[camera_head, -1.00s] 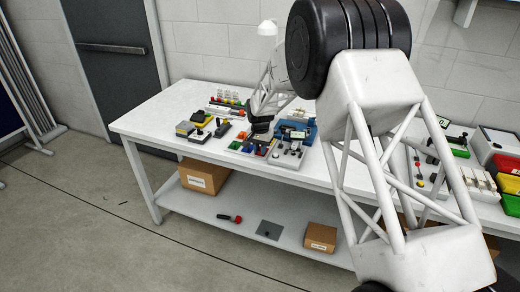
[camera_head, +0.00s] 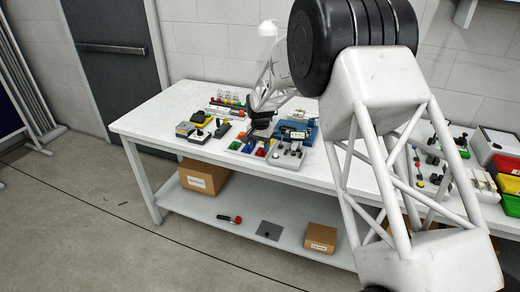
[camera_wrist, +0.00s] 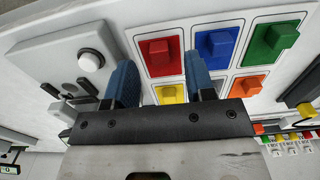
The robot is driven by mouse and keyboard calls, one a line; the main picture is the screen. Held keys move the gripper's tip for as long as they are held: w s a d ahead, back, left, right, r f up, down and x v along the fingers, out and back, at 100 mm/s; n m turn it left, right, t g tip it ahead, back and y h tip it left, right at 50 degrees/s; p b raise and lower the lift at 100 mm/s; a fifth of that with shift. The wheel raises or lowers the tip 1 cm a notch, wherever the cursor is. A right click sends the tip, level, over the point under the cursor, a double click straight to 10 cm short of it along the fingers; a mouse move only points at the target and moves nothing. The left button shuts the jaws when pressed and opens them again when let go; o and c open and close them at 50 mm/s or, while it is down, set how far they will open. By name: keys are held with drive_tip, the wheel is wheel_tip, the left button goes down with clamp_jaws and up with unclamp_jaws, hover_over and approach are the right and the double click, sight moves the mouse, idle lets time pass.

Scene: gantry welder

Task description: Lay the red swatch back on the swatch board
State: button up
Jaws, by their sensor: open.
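The red swatch (camera_wrist: 160,54), a red square with a raised block on it, lies in the near-left cell of the swatch board (camera_wrist: 191,28) in the wrist view; it also shows in the head view (camera_head: 261,153). It looks flat there. My gripper (camera_wrist: 158,64) is open and empty, its two blue fingers apart on either side of the red swatch's column. In the head view my gripper (camera_head: 261,122) is above the board. Blue (camera_wrist: 215,45), green (camera_wrist: 275,40), yellow (camera_wrist: 172,94) and orange (camera_wrist: 247,85) swatches also show on the board; the fingers partly hide the lower row.
A grey box with a round white button (camera_wrist: 90,60) and dark levers stands left of the board in the wrist view. In the head view, a blue device (camera_head: 298,131) stands behind right, and yellow-and-black items (camera_head: 200,122) stand left. The table's front left is clear.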

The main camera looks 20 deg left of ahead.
drive_tip(key=shift+r, duration=2.95)
drive_tip(key=shift+d+r, duration=0.1)
drive_tip(key=shift+d, duration=0.05)
drive_tip(key=s+d+r, duration=0.6)
drive_tip(key=d+r, duration=0.1)
drive_tip(key=d, duration=0.4)
drive_tip(key=s+d+r+t, duration=0.1)
drive_tip(key=s+d+r, duration=0.5)
drive_tip(key=d, duration=0.5)
drive_tip(key=s+d+r, duration=0.6)
drive_tip(key=d+r, duration=0.1)
drive_tip(key=d, duration=0.5)
drive_tip(key=s+d, duration=0.6)
drive_tip(key=s, duration=0.4)
drive_tip(key=s+d+f+t, duration=0.1)
drive_tip(key=s+d, duration=0.5)
drive_tip(key=s, duration=0.4)
drive_tip(key=s+d+f, duration=0.1)
drive_tip(key=s+d, duration=0.5)
drive_tip(key=s, duration=0.5)
drive_tip(key=shift+t, duration=0.3)
drive_tip(key=shift+c, duration=0.3)
